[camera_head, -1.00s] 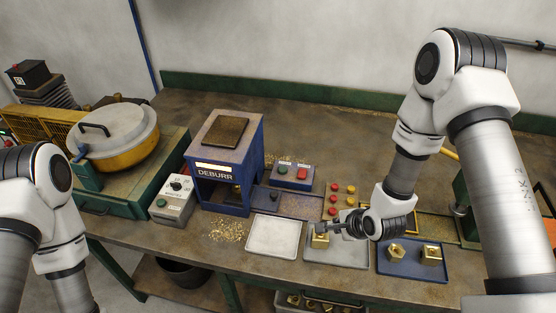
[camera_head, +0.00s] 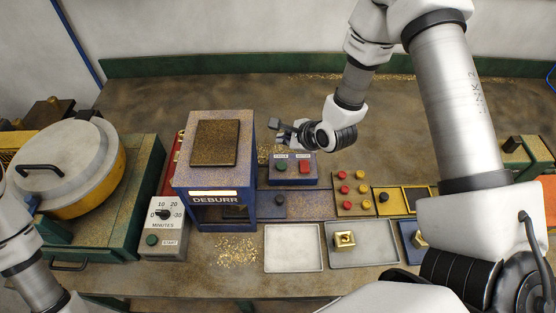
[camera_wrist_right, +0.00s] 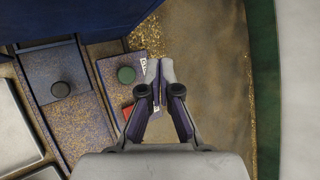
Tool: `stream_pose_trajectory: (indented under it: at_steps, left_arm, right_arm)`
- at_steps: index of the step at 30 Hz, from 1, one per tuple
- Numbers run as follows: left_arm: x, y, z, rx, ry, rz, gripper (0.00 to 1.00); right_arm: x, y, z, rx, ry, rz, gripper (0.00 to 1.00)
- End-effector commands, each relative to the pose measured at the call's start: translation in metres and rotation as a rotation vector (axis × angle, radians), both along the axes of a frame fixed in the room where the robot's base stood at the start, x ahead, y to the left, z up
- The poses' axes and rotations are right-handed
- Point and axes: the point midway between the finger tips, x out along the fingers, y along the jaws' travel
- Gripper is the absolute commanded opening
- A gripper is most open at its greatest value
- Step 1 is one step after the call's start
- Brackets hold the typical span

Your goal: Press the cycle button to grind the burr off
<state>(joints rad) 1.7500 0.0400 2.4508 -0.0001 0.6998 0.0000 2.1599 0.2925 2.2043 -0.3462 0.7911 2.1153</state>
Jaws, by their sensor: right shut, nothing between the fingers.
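The blue DEBURR machine (camera_head: 246,165) stands left of centre in the head view, and its sign is lit. Right of it is a small blue control box with a green button (camera_head: 281,167) and a red button (camera_head: 305,166); their labels are too small to read surely. My right gripper (camera_head: 276,130) is shut and empty, above and behind the box. My left gripper is out of frame.
A timer box (camera_head: 163,240) and a round lidded yellow drum (camera_head: 109,180) stand left. A black knob (camera_head: 280,200) sits before the control box, near red and yellow buttons (camera_head: 343,189). An empty tray (camera_head: 293,262) and a tray with a brass part (camera_head: 344,239) lie in front.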

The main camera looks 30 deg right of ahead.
Motion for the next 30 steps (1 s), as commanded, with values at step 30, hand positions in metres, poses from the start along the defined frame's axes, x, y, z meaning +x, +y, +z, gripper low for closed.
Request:
stream_pose_trajectory:
  at_steps: [30]
  left_arm:
    - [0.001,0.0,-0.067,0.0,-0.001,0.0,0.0]
  right_arm:
    - [0.0,0.0,-0.089,-0.001,0.0,0.001,0.0]
